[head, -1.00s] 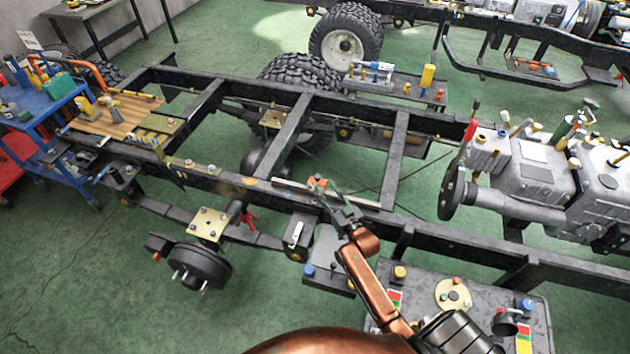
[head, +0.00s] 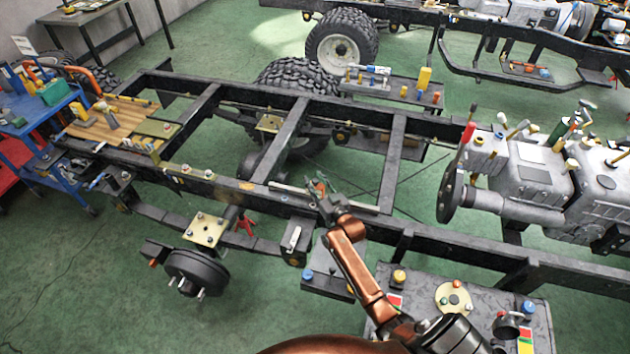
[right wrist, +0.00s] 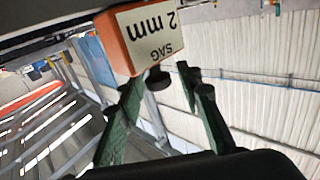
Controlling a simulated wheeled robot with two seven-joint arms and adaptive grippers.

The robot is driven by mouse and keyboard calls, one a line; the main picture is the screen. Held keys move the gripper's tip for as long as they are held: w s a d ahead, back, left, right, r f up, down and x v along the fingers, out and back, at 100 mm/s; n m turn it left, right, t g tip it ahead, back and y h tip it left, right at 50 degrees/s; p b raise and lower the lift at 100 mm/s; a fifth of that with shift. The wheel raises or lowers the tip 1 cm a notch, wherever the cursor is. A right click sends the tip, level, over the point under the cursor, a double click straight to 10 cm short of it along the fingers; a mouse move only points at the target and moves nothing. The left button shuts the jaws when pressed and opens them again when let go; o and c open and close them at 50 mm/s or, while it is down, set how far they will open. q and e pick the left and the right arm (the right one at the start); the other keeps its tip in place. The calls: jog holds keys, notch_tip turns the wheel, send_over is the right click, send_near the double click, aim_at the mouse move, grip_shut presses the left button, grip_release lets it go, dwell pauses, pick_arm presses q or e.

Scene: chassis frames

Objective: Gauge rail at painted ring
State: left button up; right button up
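The gauge is a long pale bar (head: 290,189) lying along the near chassis rail (head: 220,187) in the head view. An orange block with a white "SAG 2 mm" label (right wrist: 152,32) stands out upside down in the right wrist view, with a dark knob at its end. My right gripper (head: 320,186) is over the middle of the bar and mostly hides the block. In the right wrist view its green fingers (right wrist: 163,90) are apart, with the knob between them; contact cannot be told. A yellow mark (head: 247,186), perhaps the painted ring, shows on the rail. My left gripper is out of view.
An engine (head: 535,180) sits in the frame at right. A grey bench (head: 480,325) with fittings stands at the near right. A brake drum (head: 197,270) hangs at front left, and a blue cart (head: 40,115) stands at far left. The frame bays are open.

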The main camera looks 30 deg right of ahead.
grip_shut()
dwell(0.4)
jog(key=w+a, duration=0.2)
jog(key=w, duration=0.1)
jog(key=w+a, duration=0.3)
jog(key=w+a+b, duration=0.1)
jog(key=w+a, duration=0.2)
jog(key=shift+w, duration=0.1)
jog(key=shift+o, duration=0.9)
grip_release()
jog(key=shift+d, duration=0.1)
jog(key=s+a, duration=0.1)
jog(key=s, duration=1.1)
